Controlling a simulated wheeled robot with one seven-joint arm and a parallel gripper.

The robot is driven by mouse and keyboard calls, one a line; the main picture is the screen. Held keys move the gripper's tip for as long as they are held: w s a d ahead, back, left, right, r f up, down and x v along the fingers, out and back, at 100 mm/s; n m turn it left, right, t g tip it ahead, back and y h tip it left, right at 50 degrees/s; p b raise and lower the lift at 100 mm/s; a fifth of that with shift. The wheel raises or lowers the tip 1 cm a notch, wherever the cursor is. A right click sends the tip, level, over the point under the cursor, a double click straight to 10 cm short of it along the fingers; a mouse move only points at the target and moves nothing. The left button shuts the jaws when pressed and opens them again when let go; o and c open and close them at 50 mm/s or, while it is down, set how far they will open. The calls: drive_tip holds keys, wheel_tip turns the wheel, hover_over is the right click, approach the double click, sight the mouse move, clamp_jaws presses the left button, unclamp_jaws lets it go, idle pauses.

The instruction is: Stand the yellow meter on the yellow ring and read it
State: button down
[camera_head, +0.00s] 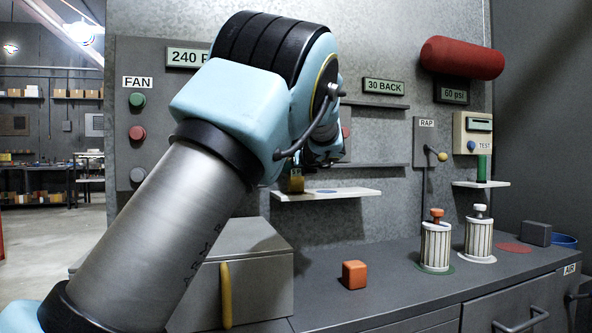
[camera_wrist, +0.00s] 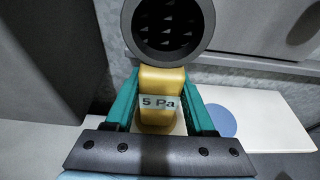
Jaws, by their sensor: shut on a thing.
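The yellow meter (camera_wrist: 160,80) stands between the teal fingers of my gripper (camera_wrist: 159,88), which is shut on it. Its pale display reads "5 Pa" in the wrist view. In the head view the meter (camera_head: 296,184) shows small and dark at the left end of a white shelf (camera_head: 345,194), partly behind my arm. It looks upright, at or just above the shelf; I cannot tell whether it touches. A blue disc (camera_wrist: 220,120) lies on the shelf to the right.
A grey round fitting with a dark opening (camera_wrist: 168,25) is just beyond the meter. Below, the counter holds an orange cube (camera_head: 354,275), a grey box (camera_head: 240,270) and two ribbed white canisters (camera_head: 435,248) (camera_head: 479,240). A small shelf (camera_head: 482,184) is at right.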

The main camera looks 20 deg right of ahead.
drive_tip(key=shift+f, duration=0.15)
drive_tip(key=shift+c, duration=0.8)
unclamp_jaws()
